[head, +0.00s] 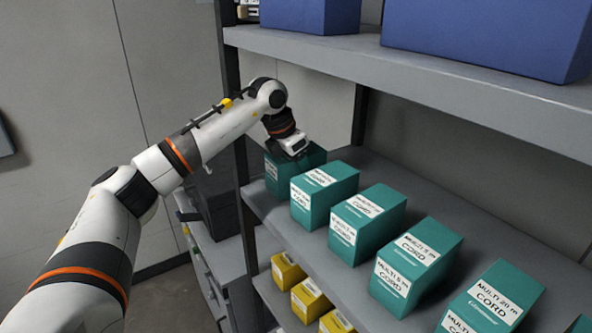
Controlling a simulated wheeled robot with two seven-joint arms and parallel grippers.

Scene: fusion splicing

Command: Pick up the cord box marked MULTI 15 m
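Several teal cord boxes with white labels stand in a row on the middle shelf. The nearer ones appear to read MULTI 20 m (490,300) and MULTI 5 m (415,268). The labels on the third box (366,224) and second box (324,196) from the far end are too small to read surely. My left gripper (296,153) is at the top of the farthest teal box (281,182), whose label is small and partly hidden. I cannot tell which box is MULTI 15 m, or whether the fingers are closed on the farthest box. My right gripper is out of view.
The grey shelf (480,225) has free room behind the row. An upper shelf (420,80) with blue boxes (490,35) hangs above. Yellow boxes (307,299) stand on the shelf below. A dark shelf post (245,205) and a grey cabinet (215,255) are to the left.

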